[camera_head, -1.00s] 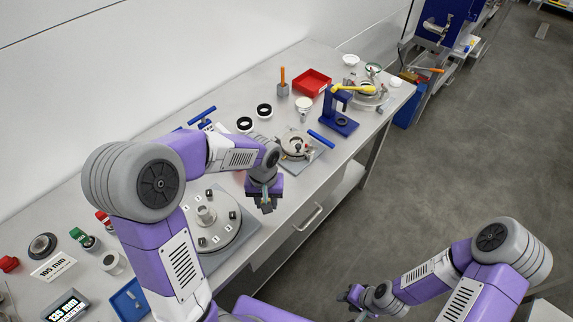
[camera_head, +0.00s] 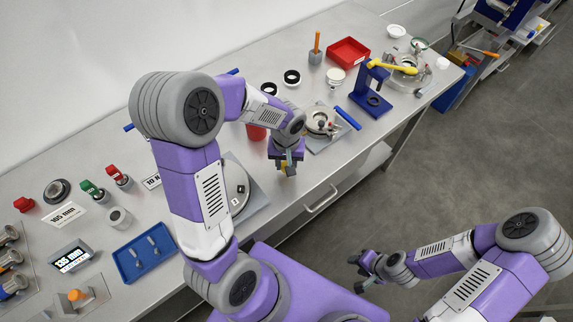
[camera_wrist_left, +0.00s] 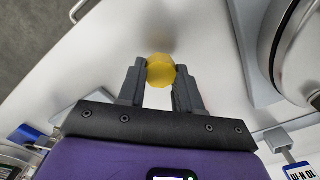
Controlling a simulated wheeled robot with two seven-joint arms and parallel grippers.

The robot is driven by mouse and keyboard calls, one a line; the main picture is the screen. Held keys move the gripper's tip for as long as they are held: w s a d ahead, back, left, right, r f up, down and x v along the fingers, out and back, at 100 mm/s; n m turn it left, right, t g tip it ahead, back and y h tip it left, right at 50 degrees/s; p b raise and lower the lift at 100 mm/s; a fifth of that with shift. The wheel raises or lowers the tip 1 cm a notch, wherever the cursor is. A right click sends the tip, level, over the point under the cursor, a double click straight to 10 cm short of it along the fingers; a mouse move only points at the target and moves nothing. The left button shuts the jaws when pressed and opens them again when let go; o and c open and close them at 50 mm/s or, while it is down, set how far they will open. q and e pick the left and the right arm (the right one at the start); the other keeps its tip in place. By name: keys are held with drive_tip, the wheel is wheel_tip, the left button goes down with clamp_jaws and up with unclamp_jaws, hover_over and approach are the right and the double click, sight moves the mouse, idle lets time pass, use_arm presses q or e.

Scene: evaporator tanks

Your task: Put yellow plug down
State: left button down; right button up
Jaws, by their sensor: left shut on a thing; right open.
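The yellow plug (camera_wrist_left: 161,69) is a round yellow piece between the fingertips of my left gripper (camera_wrist_left: 160,80) in the left wrist view. The fingers are closed on its sides. In the head view my left gripper (camera_head: 286,170) hangs by the front edge of the bench, and only a little yellow shows at its fingers. I cannot tell whether the plug touches the bench top. My right gripper (camera_head: 364,272) is open and empty, low over the floor in front of the bench.
A grey round plate with numbered blocks (camera_head: 234,186) lies left of my left gripper, partly hidden by my arm. A round clamp fixture (camera_head: 321,122), blue press (camera_head: 371,99), red tray (camera_head: 348,51) and blue tray (camera_head: 144,253) stand on the bench (camera_head: 100,140).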

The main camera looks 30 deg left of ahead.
use_arm(q)
drive_tip(key=shift+f, duration=0.7)
drive_tip(key=shift+f, duration=0.1)
drive_tip(key=c, duration=0.8)
unclamp_jaws()
drive_tip(key=shift+o, duration=0.2)
wheel_tip(320, 180, up, 12)
drive_tip(key=p, duration=0.2)
drive_tip(key=shift+r, duration=0.2)
